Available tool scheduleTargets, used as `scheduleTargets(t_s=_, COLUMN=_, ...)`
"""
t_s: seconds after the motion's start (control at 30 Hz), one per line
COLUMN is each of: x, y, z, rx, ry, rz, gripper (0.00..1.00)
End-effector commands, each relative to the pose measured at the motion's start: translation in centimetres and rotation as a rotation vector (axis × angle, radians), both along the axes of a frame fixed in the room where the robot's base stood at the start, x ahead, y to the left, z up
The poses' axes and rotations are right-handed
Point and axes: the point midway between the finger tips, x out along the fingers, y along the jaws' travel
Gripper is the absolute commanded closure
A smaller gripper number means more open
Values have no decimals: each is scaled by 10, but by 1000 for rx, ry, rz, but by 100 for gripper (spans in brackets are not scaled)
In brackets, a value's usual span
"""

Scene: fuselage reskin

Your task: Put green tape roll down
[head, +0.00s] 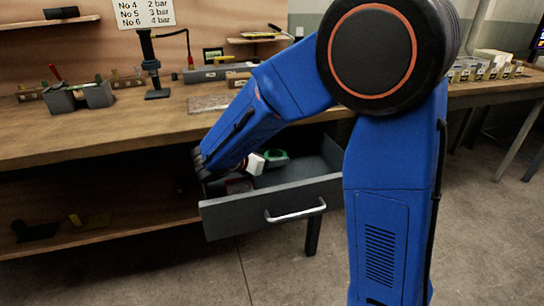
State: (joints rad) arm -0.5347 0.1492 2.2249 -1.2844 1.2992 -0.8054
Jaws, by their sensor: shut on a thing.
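The green tape roll (276,158) is in the head view, inside or just above the open drawer (270,208). My gripper (264,160) is shut on it, reaching in over the drawer from the left. Only a pale part of the gripper shows beyond my blue arm. The fingertips are too small to make out. I cannot tell whether the roll touches the drawer floor.
A dark reddish thing (239,186) lies in the drawer near its front left. The wooden workbench (100,135) above carries a grey block holder (78,97) and a black stand (152,65). The drawer's right part looks clear.

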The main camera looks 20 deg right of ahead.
Motion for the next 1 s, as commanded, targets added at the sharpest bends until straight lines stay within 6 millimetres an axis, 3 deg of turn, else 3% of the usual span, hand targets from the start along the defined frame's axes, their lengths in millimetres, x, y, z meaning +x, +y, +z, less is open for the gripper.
scheduleTargets(t_s=0.43, x=0, y=0, z=-9, rx=0, ry=-1, rz=0, gripper=63)
scheduleTargets(t_s=0.47, x=0, y=0, z=-9, rx=0, ry=0, rz=0, gripper=36)
scheduleTargets(t_s=0.53, x=0, y=0, z=-9, rx=0, ry=0, rz=0, gripper=22)
scheduleTargets(t_s=0.83, x=0, y=0, z=-8, rx=0, ry=-1, rz=0, gripper=22)
scheduleTargets(t_s=1.0, x=0, y=0, z=5, rx=2, ry=-4, rz=-1, gripper=22)
